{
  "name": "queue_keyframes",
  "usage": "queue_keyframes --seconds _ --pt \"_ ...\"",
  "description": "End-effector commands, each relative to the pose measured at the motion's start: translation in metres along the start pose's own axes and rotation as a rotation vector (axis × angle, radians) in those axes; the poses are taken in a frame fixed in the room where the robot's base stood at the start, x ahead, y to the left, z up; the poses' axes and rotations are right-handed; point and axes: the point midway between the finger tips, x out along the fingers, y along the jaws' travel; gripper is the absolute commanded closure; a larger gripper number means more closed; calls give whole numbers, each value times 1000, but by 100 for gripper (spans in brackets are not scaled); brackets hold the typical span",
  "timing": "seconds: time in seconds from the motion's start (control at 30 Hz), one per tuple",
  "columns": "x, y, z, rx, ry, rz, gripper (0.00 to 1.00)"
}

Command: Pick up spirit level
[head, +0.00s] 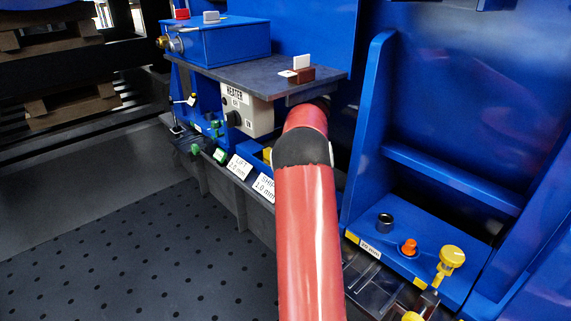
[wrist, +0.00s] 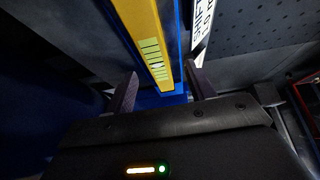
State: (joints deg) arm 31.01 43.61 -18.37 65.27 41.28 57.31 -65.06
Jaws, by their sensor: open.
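The yellow bar with a pale green marked window, which looks like the spirit level (wrist: 148,42), runs from the top of the wrist view down to between my fingers. My gripper (wrist: 163,74) is open, with one dark finger on each side of the bar's near end. Gaps show between the fingers and the bar, so it is not clamped. In the head view my red arm hides my gripper. A small yellow patch (head: 267,154) shows beside the arm there; I cannot tell whether it is the level.
A blue ledge edge runs beside the bar, and a white lettered label (wrist: 202,30) is right of it. In the head view a grey shelf (head: 240,75) overhangs a heater box (head: 247,113). Blue panels rise at right, with a yellow knob (head: 452,257) low down.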

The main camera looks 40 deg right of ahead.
Motion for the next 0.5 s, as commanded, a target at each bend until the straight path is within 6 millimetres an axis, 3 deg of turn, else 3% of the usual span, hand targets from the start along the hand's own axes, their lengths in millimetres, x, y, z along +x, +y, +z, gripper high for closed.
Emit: queue_keyframes --seconds 0.3,0.5 --pt "45 4 1 0 -2 0 45" --pt "50 4 0 0 1 0 45"
